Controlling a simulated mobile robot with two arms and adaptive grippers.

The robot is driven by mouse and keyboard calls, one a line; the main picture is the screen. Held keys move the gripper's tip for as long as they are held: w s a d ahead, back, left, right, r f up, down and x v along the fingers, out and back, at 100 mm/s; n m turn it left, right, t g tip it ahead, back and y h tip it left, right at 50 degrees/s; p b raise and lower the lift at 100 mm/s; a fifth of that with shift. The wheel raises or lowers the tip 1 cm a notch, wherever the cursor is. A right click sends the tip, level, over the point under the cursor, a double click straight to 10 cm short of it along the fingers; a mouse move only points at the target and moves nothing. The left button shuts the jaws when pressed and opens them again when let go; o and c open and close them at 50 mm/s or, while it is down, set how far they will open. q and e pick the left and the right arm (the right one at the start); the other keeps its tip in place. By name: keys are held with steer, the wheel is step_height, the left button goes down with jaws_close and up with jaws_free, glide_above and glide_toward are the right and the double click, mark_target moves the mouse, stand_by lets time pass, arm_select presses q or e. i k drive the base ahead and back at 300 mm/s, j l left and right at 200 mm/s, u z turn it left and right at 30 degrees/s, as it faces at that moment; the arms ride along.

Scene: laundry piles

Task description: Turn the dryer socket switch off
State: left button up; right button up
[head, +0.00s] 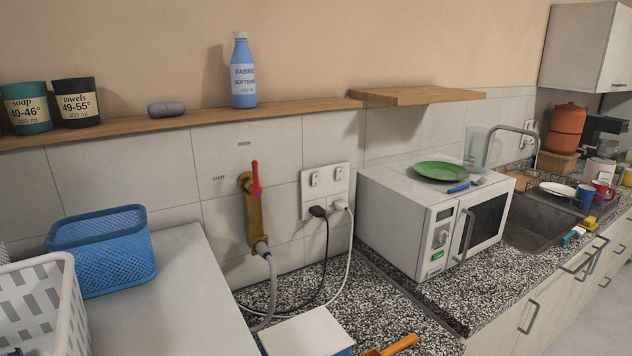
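A white double wall socket (325,193) is on the tiled wall left of the microwave. It has two small switches side by side, a left switch (315,179) and a right switch (338,175). A black plug (318,211) is in the left outlet and a white plug (341,204) is in the right one. Their cords hang down to the counter. I see no readable label showing which switch is the dryer's, and their on or off positions are too small to tell. Neither of my grippers is in view.
A brass tap with a red lever (255,181) and grey hose is left of the socket. Below lie speckled counter (385,305), a white box (306,333) and an orange-handled tool (391,346). A microwave (440,215) stands right; a blue basket (101,250) is left. A shelf (200,118) runs above.

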mark_target(315, 176)
steer(key=i+l, duration=0.1)
steer(key=l, duration=0.25)
steer(key=i+l, duration=0.15)
steer(key=l, duration=0.2)
steer(key=i+l, duration=0.1)
steer(key=l, duration=0.25)
steer(key=i+l, duration=0.1)
steer(key=l, duration=0.25)
steer(key=u, duration=1.6)
